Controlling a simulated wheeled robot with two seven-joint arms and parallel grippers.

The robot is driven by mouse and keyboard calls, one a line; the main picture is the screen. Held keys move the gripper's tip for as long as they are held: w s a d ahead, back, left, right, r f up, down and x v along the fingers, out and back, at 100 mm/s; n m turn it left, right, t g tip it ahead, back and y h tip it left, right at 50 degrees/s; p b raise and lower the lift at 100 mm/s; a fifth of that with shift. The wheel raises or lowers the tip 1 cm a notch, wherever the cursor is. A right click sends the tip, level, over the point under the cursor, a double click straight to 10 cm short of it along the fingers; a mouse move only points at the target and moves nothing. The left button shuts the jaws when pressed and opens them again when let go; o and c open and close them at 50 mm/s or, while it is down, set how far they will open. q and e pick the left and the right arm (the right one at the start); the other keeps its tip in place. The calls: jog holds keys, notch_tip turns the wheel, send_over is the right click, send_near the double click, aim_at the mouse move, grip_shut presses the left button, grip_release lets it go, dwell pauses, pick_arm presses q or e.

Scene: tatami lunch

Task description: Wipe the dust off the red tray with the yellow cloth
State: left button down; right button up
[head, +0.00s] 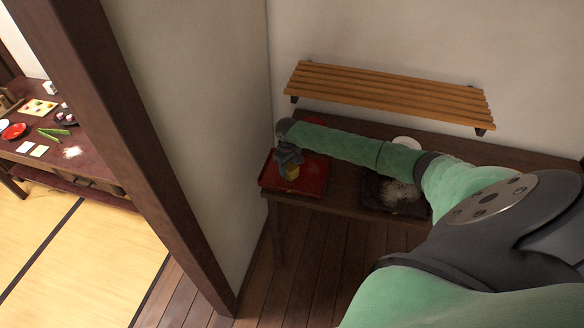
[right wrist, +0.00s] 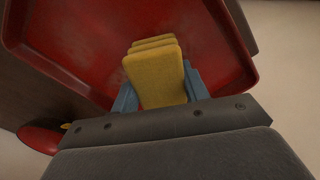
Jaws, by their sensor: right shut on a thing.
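The red tray (head: 309,187) lies at the left end of the dark wooden bench against the wall. My right gripper (head: 289,170) is over the tray, shut on the yellow cloth (head: 292,173). In the right wrist view the folded yellow cloth (right wrist: 158,75) sits between the blue fingertips of the right gripper (right wrist: 157,92), with the red tray (right wrist: 90,40) beyond it. I cannot tell whether the cloth touches the tray. No pale dust shows on the visible part of the tray; the gripper and cloth hide some of it. My left gripper is not in view.
A dark tray (head: 375,192) with pale powdery matter stands to the right on the bench (head: 340,200). A white round thing (head: 407,142) sits behind my right arm. A slatted wooden shelf (head: 390,92) hangs above. A wooden post (head: 130,140) stands left; a low table with food (head: 90,165) is beyond it.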

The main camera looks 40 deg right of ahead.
jog(key=shift+w+d, duration=0.8)
jog(key=shift+d, duration=0.1)
jog(key=shift+s+d+p, duration=0.4)
jog(key=shift+s+d, duration=0.15)
jog(key=shift+s, duration=0.15)
jog(key=shift+s+d+f+p, duration=0.15)
jog(key=shift+s+d+p, duration=0.35)
jog(key=shift+s+d, duration=0.25)
jog(key=shift+s+d+p, duration=0.5)
jog(key=shift+s, duration=0.2)
jog(key=shift+s+d+p, duration=0.45)
jog(key=shift+s+p, duration=0.05)
jog(key=shift+s, duration=0.15)
jog(key=shift+s+d+r, duration=0.2)
jog(key=shift+s+d, duration=1.1)
jog(key=shift+s, duration=0.05)
jog(key=shift+s+d+f, duration=0.15)
jog(key=shift+s+d, duration=0.85)
jog(key=shift+s, duration=0.3)
jog(key=shift+w+d, duration=0.8)
jog(key=shift+d, duration=0.15)
jog(key=shift+w+a, duration=1.2)
jog(key=shift+w, duration=0.15)
jog(key=shift+w+a, duration=1.15)
jog(key=shift+w, duration=0.2)
jog(key=shift+w+a+b, duration=0.35)
jog(key=shift+w+a, duration=0.95)
